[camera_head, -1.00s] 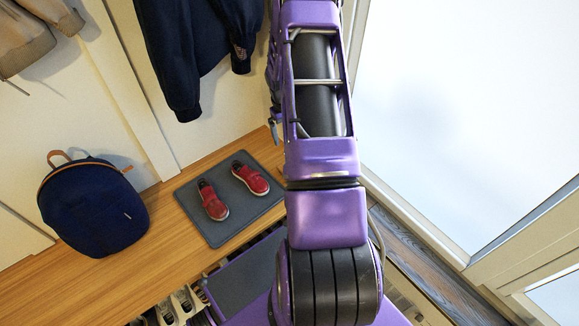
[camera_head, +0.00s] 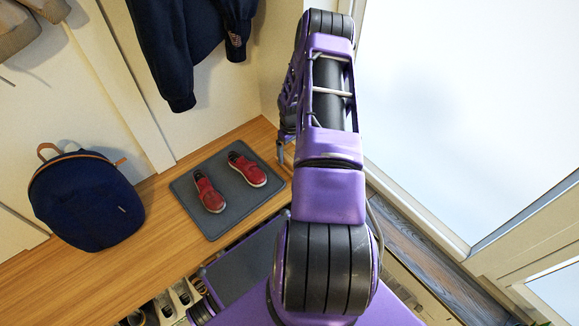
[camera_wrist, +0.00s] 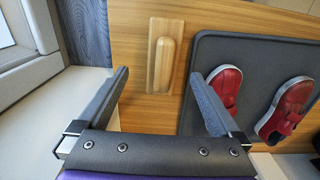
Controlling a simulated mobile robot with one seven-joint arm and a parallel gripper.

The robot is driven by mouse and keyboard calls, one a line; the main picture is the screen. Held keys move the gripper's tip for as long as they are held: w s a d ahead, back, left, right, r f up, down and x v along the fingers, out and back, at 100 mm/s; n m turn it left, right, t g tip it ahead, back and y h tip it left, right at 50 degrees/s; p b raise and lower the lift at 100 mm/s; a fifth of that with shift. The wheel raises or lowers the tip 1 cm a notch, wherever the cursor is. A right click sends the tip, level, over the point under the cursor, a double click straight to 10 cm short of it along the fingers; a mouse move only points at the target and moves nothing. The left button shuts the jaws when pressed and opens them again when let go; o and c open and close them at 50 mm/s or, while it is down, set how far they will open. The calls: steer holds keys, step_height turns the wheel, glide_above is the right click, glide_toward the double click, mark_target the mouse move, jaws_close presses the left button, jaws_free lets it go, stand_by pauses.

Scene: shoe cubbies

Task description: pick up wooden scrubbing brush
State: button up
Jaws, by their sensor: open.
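The wooden scrubbing brush (camera_wrist: 165,60) shows in the wrist view as a light wooden block with a raised rounded handle. It lies on the wooden bench top (camera_wrist: 225,18), just left of the dark shoe tray. My gripper (camera_wrist: 163,75) is open and empty, its two grey fingers spread to either side of the brush in the picture. The brush appears beyond the fingertips, apart from them; the exact gap cannot be told.
A grey tray (camera_head: 225,215) holds a pair of red shoes (camera_head: 208,193). A navy backpack (camera_head: 88,205) stands on the bench at left, and a navy jacket (camera_head: 185,50) hangs above. A white wall and window frame (camera_wrist: 22,40) are close on the left in the wrist view.

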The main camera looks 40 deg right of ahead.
steer(key=shift+a+f+b, duration=0.15)
steer(key=shift+f+b, duration=0.05)
steer(key=shift+f, duration=1.2)
steer(key=shift+a+f+b, duration=0.15)
steer(key=shift+f, duration=1.2)
steer(key=shift+c, duration=0.3)
jaws_close()
step_height(320, 180, up, 10)
steer(key=shift+r+p, duration=0.1)
steer(key=shift+p, duration=0.6)
